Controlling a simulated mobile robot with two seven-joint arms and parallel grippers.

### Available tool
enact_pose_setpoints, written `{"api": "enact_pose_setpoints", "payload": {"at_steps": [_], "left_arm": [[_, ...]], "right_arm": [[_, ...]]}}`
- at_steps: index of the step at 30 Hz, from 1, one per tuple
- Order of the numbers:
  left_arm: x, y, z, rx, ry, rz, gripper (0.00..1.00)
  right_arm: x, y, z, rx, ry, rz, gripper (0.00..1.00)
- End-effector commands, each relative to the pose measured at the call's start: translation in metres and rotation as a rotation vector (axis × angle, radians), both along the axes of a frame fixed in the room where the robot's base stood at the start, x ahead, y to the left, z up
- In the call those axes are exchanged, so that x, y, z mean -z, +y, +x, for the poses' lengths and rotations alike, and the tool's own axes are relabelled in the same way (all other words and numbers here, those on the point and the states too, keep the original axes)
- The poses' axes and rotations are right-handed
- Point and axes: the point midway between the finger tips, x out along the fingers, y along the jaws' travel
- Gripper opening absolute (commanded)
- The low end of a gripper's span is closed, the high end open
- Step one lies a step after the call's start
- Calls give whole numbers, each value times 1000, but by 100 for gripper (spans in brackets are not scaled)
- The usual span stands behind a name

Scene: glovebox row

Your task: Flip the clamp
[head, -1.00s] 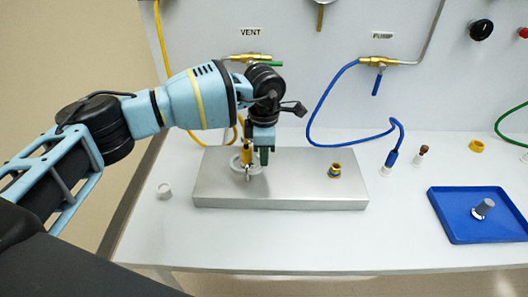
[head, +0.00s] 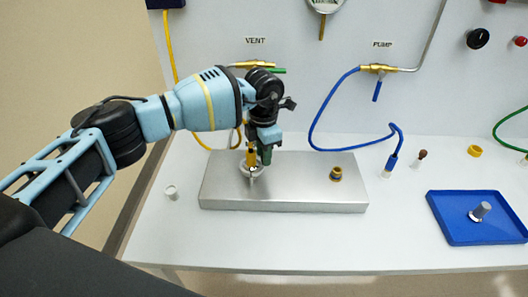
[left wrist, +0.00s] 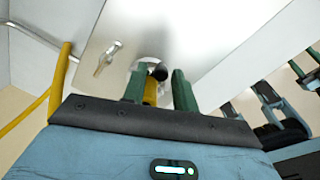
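My left gripper (head: 259,155) is low over the left part of a metal plate (head: 310,195). A pale ring-shaped fitting with a small metal lever (head: 253,174), apparently the clamp, is under the fingers, which partly hide it. In the left wrist view, my left gripper's green fingers (left wrist: 160,90) stand apart. A yellow hose end (left wrist: 150,92) shows between them beside the left finger, with a gap to the right finger. A black round piece (left wrist: 158,72) is by the tips. The small metal lever (left wrist: 107,57) lies clear of the fingers. Green-tipped parts at that view's right edge may be my right gripper.
A brass-ringed port (head: 336,174) is on the plate's right. A blue hose (head: 318,120) hangs from the panel to the table. A blue tray (head: 455,228) holds a grey part. A white cup (head: 171,192) stands left of the plate. The table front is clear.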

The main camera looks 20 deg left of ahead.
Motion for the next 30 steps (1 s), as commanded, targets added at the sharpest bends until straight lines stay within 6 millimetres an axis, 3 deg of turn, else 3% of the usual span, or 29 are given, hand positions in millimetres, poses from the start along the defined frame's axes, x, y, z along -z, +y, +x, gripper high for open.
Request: {"api": "enact_pose_setpoints", "payload": {"at_steps": [12, 24, 30], "left_arm": [[-4, 0, 0, 1, -1, -1, 38], [-61, 0, 1, 1, -2, -1, 38], [-76, 0, 0, 1, 1, -1, 38]], "right_arm": [[-5, 2, 3, 5, -10, 7, 50], [-1, 2, 0, 5, -2, 7, 50], [0, 2, -2, 5, 4, 7, 50]]}}
